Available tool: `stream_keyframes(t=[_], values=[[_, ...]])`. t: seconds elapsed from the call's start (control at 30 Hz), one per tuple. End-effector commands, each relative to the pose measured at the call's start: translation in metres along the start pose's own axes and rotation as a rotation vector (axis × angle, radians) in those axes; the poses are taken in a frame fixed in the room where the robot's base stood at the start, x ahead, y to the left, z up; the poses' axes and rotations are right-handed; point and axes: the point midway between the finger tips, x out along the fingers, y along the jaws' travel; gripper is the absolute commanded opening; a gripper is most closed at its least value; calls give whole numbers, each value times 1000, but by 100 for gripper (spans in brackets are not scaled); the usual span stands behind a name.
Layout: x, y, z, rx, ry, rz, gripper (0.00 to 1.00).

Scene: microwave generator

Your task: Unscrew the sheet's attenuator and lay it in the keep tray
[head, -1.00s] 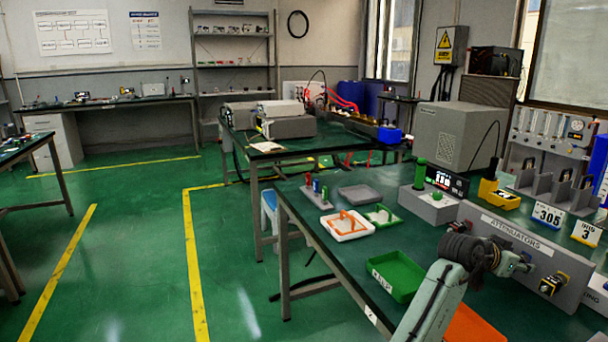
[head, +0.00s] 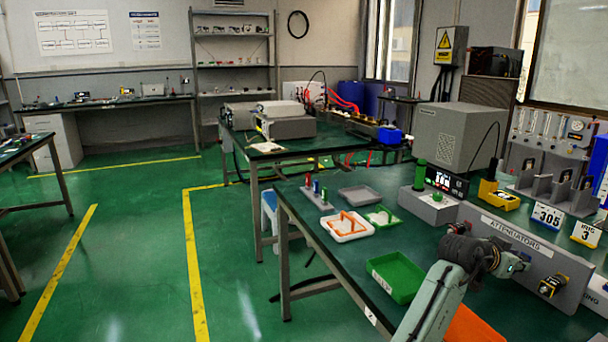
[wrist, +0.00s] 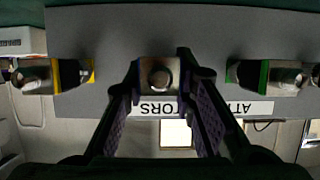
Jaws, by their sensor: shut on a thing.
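The grey attenuators panel (head: 520,247) stands along the bench. In the wrist view my gripper (wrist: 160,86) has its two fingers on either side of the middle attenuator (wrist: 160,74), a metal block with a round end, and is shut on it at the panel. A yellow-marked attenuator (wrist: 50,75) is to the left and a green-marked one (wrist: 268,76) to the right in that view. The yellow one also shows in the head view (head: 552,286). In the head view my wrist hides much of the gripped part. The green keep tray (head: 398,276) on the bench shows no contents.
An orange tray (head: 474,326) lies partly behind my arm. A white tray with an orange frame (head: 347,228) and a small green tray (head: 382,218) sit farther back.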

Motion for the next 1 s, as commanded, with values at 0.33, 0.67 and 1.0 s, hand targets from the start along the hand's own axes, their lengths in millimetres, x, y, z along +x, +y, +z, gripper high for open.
stream_keyframes(t=[0.33,0.67,1.0], values=[[0,0,0,0,0,0,0],[-2,0,0,0,1,0,0],[-14,-1,5,-1,2,-1,0]])
